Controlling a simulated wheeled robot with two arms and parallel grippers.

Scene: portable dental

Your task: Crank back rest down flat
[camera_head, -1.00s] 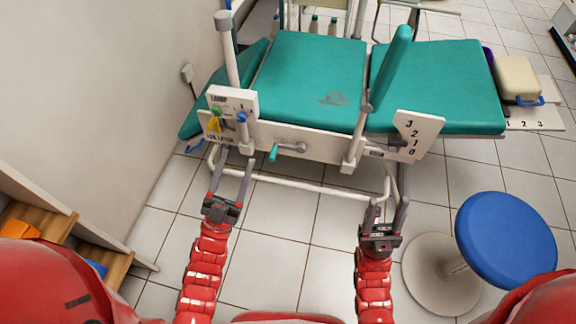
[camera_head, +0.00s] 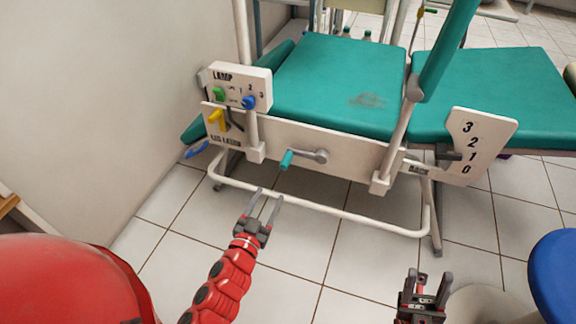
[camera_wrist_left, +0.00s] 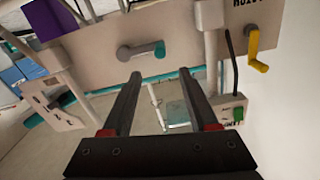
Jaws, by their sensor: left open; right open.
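The crank (camera_head: 312,156), a grey arm with a teal handle (camera_head: 287,161), sits on the beige side panel of the bed. The teal back rest (camera_head: 446,50) stands steeply tilted. A white plate marked 3, 2, 1, 0 (camera_head: 490,135) has a dark pointer (camera_head: 447,153) near its lower numbers, beside the word BACK. My left gripper (camera_head: 269,196) is open and empty, lower in the picture than the crank. In the left wrist view the crank (camera_wrist_left: 140,51) appears beyond the open fingers (camera_wrist_left: 160,74), apart from them. My right gripper (camera_head: 428,276) is open and empty at the lower right.
A lamp box (camera_head: 238,88) with green and blue knobs and a yellow crank (camera_head: 217,120) are left of the crank. A white floor rail (camera_head: 325,210) runs below the panel. A blue stool (camera_head: 556,275) stands at right. A wall is at left.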

